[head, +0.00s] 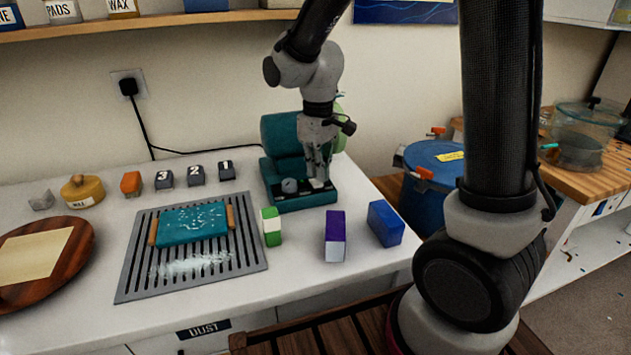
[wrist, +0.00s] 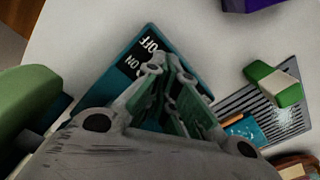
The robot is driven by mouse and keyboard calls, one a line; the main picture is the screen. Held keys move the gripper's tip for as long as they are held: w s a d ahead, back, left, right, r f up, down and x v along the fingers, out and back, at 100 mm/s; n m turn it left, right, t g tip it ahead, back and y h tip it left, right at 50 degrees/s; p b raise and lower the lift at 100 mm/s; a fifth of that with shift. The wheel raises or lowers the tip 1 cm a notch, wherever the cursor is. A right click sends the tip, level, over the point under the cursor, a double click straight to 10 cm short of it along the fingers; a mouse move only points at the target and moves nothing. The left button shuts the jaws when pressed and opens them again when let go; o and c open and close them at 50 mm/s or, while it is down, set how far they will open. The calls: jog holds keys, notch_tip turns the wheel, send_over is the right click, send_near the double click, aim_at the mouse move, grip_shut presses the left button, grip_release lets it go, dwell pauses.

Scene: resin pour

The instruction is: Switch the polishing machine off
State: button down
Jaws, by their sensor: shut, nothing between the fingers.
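The teal polishing machine (head: 284,133) stands at the back right of the white bench, with a round grey dial (head: 289,186) on its base. My gripper (head: 317,178) points down over the right part of that base, its fingers shut and empty. In the wrist view the fingertips (wrist: 166,68) are over the teal base (wrist: 104,68), beside a black plate marked ON and OFF (wrist: 148,44). The switch itself is hidden behind the fingers, so its position does not show. I cannot tell whether the fingertips touch it. A green part (wrist: 38,105) shows at the left.
A slotted grey grate (head: 128,278) holds a teal, dusty block (head: 193,223). A green-and-white block (head: 271,226), a purple block (head: 335,236) and a blue block (head: 385,223) stand in front of the machine. A blue drum (head: 434,190) stands right of the bench.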

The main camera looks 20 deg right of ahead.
aim_at(319, 184)
jog(key=shift+f, duration=1)
dwell(0.3)
jog(key=shift+r, duration=3.5)
jog(key=shift+s+f, duration=0.1)
jog(key=shift+s, duration=0.1)
jog(key=s+d+r+m+t, duration=0.2)
jog(key=s+d+r+m, duration=0.1)
jog(key=s+d, duration=0.4)
jog(key=s+d+r+m+t, duration=0.2)
jog(key=s+d+r, duration=0.4)
jog(key=s, duration=0.5)
jog(key=shift+s+d+r+m, duration=0.3)
jog(key=shift+d+m, duration=0.2)
jog(key=shift+d, duration=0.45)
